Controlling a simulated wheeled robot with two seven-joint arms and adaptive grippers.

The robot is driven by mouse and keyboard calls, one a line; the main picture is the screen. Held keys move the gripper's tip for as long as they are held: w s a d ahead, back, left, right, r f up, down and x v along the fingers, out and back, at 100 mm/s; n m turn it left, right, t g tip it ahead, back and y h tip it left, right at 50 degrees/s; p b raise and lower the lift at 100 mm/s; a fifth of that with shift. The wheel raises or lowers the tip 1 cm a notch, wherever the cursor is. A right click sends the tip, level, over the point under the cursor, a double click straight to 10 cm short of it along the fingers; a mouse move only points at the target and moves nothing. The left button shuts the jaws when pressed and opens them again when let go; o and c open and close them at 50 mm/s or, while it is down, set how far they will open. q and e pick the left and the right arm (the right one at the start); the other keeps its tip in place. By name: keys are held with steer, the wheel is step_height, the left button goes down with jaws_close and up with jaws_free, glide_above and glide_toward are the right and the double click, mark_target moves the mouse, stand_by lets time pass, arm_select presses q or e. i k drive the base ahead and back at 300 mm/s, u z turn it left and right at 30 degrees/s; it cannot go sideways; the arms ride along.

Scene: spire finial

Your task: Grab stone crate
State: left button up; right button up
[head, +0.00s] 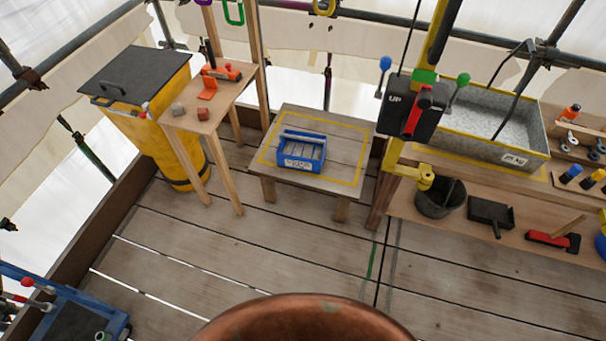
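A small blue crate (317,156) with a bar handle across its top stands on a low wooden table (342,146). The crate holds pale grey pieces and has a white label on its front, too small to read. It sits inside a yellow outline marked on the tabletop, and nothing touches it from above. Neither of my grippers shows in the head view.
A wooden stand (222,98) and yellow bin (170,140) are at left. A lever control box (400,108) and grey trough (520,146) are at right, above a shelf with a black bucket (440,203). A copper rounded object (300,318) fills the bottom middle.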

mark_target(297, 150)
steer(key=z, duration=0.25)
steer(key=k, duration=0.3)
steer(key=u, duration=1.45)
steer(key=i, duration=1.75)
steer(key=z, duration=0.7)
steer(key=i, duration=0.75)
steer(key=z, duration=0.95)
steer(key=i, duration=0.2)
steer(key=z, duration=0.2)
